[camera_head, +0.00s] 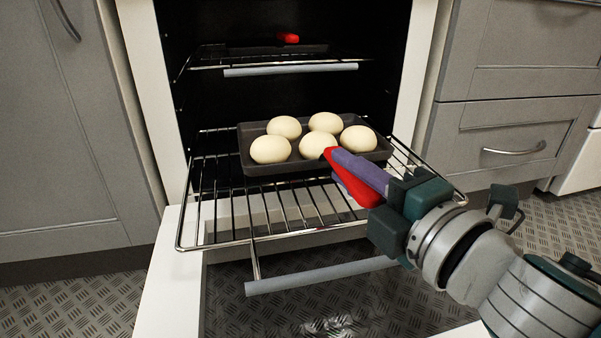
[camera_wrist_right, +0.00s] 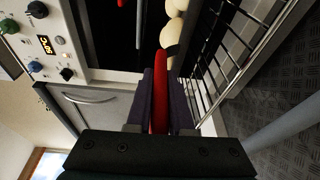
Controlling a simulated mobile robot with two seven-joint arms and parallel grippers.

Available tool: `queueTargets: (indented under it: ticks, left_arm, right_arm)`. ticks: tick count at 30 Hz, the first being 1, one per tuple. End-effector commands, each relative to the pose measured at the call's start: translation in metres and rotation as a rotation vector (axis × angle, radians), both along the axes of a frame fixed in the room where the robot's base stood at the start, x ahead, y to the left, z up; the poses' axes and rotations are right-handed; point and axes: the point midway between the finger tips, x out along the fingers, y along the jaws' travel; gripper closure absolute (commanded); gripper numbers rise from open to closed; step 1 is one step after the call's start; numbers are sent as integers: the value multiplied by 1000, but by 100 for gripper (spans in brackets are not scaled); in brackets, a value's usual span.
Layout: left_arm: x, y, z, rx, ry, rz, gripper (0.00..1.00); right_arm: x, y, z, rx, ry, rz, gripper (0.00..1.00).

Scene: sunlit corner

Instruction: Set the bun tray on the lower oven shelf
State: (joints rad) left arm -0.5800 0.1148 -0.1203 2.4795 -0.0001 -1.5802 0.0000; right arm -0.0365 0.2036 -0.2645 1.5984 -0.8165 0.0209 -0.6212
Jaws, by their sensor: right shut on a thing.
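The dark bun tray (camera_head: 262,170) carries several pale round buns (camera_head: 270,150). It is over the back part of the lower oven shelf (camera_head: 215,225), a wire rack pulled out toward me. The tray looks level; I cannot tell whether it rests on the wires or is just above them. My right gripper (camera_head: 342,172) reaches in from the right, its purple fingers shut on the tray's red handle. In the right wrist view the red handle (camera_wrist_right: 159,95) is between the fingers, with buns (camera_wrist_right: 171,32) beyond. My left gripper is not in view.
An upper rack (camera_head: 200,66) inside the oven holds a dark flat thing with a red part (camera_head: 288,38). A grey bar (camera_head: 320,275) hangs at the lower shelf's front. The white-framed oven door (camera_head: 165,280) is open below. Grey cabinets (camera_head: 75,140) flank the oven.

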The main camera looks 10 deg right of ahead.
Motion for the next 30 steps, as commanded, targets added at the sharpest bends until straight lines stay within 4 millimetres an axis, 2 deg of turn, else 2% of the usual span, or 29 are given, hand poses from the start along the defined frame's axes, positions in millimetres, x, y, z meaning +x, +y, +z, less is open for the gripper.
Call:
queueTargets:
  ticks: [1,6,18,19,26,30]
  left_arm:
    - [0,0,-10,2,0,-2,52]
    - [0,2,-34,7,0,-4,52]
    - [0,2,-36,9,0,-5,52]
    - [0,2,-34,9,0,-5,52]
    - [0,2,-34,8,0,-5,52]
    - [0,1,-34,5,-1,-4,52]
  right_arm:
    - [0,0,-9,1,-4,1,100]
    - [0,0,-36,0,-4,1,100]
    - [0,0,-39,0,-5,1,100]
    - [0,0,-40,0,1,0,77]
    - [0,0,-39,0,1,0,51]
    - [0,0,-39,0,1,0,50]
